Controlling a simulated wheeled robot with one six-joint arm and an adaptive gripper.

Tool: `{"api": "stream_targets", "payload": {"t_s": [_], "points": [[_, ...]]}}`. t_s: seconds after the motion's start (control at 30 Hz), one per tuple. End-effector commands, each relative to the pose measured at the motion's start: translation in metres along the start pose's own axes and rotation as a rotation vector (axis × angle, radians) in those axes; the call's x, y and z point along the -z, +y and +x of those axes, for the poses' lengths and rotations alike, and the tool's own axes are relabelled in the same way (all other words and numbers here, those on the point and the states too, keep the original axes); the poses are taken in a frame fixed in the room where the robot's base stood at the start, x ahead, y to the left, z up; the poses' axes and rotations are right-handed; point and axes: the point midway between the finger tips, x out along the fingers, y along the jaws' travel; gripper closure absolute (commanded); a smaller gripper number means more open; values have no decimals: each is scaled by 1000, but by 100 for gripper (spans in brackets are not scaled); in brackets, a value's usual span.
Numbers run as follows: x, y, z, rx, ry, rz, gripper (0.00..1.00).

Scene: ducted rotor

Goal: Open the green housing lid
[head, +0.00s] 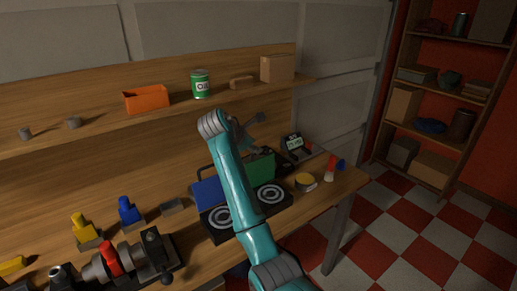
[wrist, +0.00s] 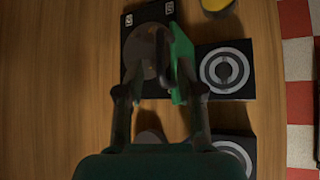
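The green lid (head: 260,167) stands roughly upright behind a black ring-marked panel (head: 270,195) in the head view. In the wrist view the green lid (wrist: 182,62) shows nearly edge-on, between a dark housing with a round opening (wrist: 134,42) and the ring panel (wrist: 224,68). My gripper (wrist: 158,80) is open, its fingers well apart over the housing. The right finger is beside the lid and overlaps it in the picture; I cannot tell if they touch. In the head view my arm partly hides the housing and my fingertips.
A blue lid (head: 207,194) stands left of the green one, behind another ring panel (head: 218,217). A yellow round button (head: 305,181) and a meter with a display (head: 295,145) are to the right. A shelf (head: 170,110) with a green can (head: 200,84) runs behind.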

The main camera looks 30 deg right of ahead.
Motion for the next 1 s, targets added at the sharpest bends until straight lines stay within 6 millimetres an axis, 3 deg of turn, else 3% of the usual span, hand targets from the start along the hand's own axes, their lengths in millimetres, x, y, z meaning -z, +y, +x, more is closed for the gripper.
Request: {"api": "stream_targets", "payload": {"t_s": [0.2,0.4,1.0], "points": [[0,1,-40,-2,0,1,63],[0,0,-59,0,0,0,63],[0,0,-62,1,0,0,63]]}}
